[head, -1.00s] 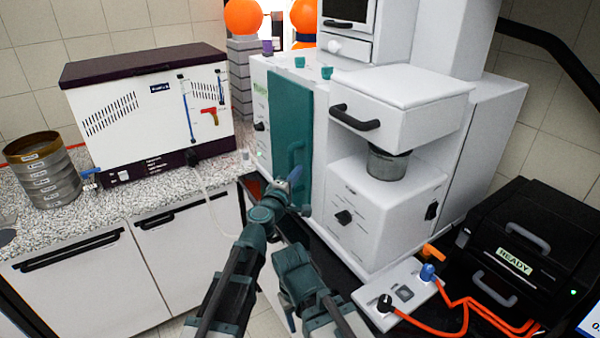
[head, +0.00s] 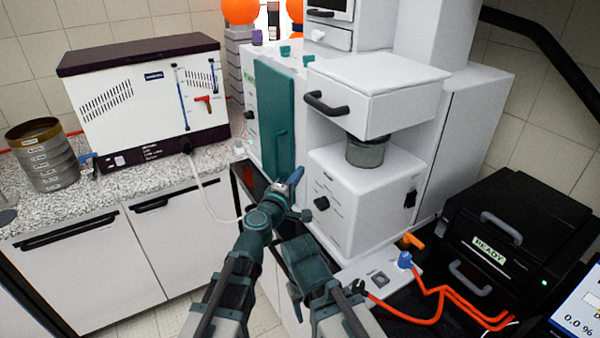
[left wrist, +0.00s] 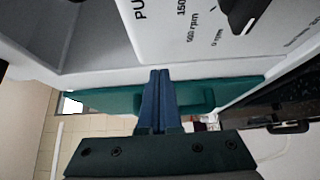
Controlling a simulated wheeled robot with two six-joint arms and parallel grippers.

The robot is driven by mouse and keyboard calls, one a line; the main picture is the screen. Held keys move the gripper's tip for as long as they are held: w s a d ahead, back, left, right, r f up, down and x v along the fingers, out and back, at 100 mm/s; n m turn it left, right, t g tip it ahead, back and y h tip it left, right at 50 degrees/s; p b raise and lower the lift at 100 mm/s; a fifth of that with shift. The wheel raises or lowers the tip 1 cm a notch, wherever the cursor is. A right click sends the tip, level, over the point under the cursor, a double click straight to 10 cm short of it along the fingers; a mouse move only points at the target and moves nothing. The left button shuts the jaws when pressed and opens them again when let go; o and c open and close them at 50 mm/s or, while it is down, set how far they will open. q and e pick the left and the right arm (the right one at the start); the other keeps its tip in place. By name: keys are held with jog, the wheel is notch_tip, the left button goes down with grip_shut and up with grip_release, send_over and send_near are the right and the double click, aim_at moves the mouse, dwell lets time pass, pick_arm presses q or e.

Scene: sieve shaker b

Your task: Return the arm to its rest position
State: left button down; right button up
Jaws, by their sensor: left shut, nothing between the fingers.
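My left gripper (head: 296,178) is shut and empty, in front of the tall white machine (head: 350,205), near the lower edge of its teal door (head: 276,120). In the left wrist view its blue fingers (left wrist: 158,78) are pressed together, with the teal door (left wrist: 100,101) behind them. Whether the fingertips touch the machine cannot be told. My left arm reaches up from the bottom of the head view. My right arm shows beside it, but its gripper cannot be made out.
A black box reading READY (head: 515,235) and a switch panel (head: 385,275) with orange cables stand at right. A sieve stack (head: 45,160) and a white bath with dark lid (head: 145,100) stand on the speckled counter (head: 110,190). A metal cup (head: 366,152) sits under the machine's drawer.

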pick_arm(q)
jog(key=s+a+f+m+g+y, duration=0.1)
jog(key=s+a+f+m+g, duration=0.2)
jog(key=s+f+m+g, duration=0.25)
jog(key=s+a+f+m+g, duration=0.2)
jog(key=s+f+m+g, duration=0.15)
jog(key=f+m, duration=0.35)
jog(key=s+a+f+g+y, duration=0.35)
jog(key=s+a+f, duration=0.2)
jog(key=a, duration=0.35)
jog(key=s+a+f+g+y, duration=0.3)
jog(key=s+a+f+y, duration=0.1)
jog(key=s+a, duration=0.4)
jog(key=s+d+m+y, duration=0.1)
jog(key=s+d+m, duration=0.2)
jog(key=d, duration=0.7)
jog(key=shift+s+d+m+g, duration=0.3)
jog(key=shift+s+m+g, duration=0.05)
jog(key=shift+s, duration=0.5)
